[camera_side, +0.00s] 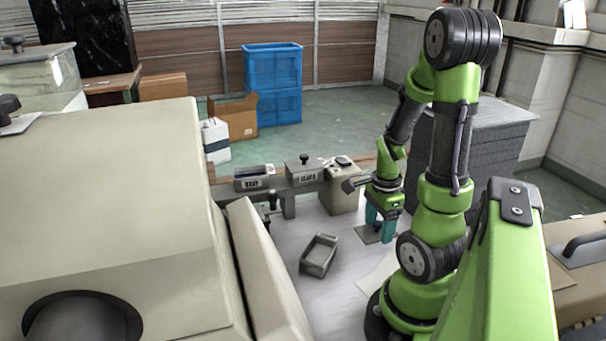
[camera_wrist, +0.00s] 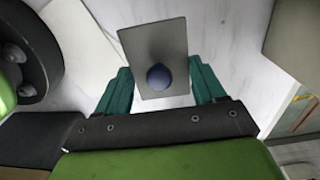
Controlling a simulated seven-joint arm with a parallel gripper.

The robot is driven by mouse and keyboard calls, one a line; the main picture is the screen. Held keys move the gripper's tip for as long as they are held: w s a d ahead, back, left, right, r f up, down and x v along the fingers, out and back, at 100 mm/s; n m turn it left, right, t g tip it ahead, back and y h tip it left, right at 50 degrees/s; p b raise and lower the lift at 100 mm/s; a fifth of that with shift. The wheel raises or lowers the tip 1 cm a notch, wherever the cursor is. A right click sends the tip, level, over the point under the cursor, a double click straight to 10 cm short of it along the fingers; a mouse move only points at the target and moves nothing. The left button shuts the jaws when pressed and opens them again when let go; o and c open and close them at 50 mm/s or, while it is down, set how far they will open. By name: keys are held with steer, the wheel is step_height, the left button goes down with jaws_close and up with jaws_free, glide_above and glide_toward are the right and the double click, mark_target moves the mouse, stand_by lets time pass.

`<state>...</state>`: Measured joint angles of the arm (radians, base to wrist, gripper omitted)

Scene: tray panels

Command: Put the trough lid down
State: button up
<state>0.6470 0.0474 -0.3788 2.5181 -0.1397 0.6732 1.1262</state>
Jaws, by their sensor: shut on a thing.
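The trough lid is a flat grey plate (camera_wrist: 150,40) with a round dark blue knob (camera_wrist: 159,77). In the wrist view it lies between the two teal fingers of my gripper (camera_wrist: 160,66), which is shut on it. The side view shows my gripper (camera_side: 380,222) pointing down, with the lid (camera_side: 365,234) at its fingertips, low over the pale table. I cannot tell whether the lid touches the table. The exact contact between fingers and lid is not clear. An open grey trough (camera_side: 262,171) with a label stands on the raised rack at the back left.
A second labelled trough (camera_side: 305,178), with a dark knob on top, stands right of the open one. An empty grey bin (camera_side: 319,256) lies on the table left of my gripper. A beige block (camera_side: 343,198) stands behind. The table (camera_side: 345,285) has bare room in front.

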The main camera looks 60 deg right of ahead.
mark_target(378, 230)
steer(key=shift+f, duration=2.25)
steer(key=o, duration=1)
steer(key=shift+f, duration=0.1)
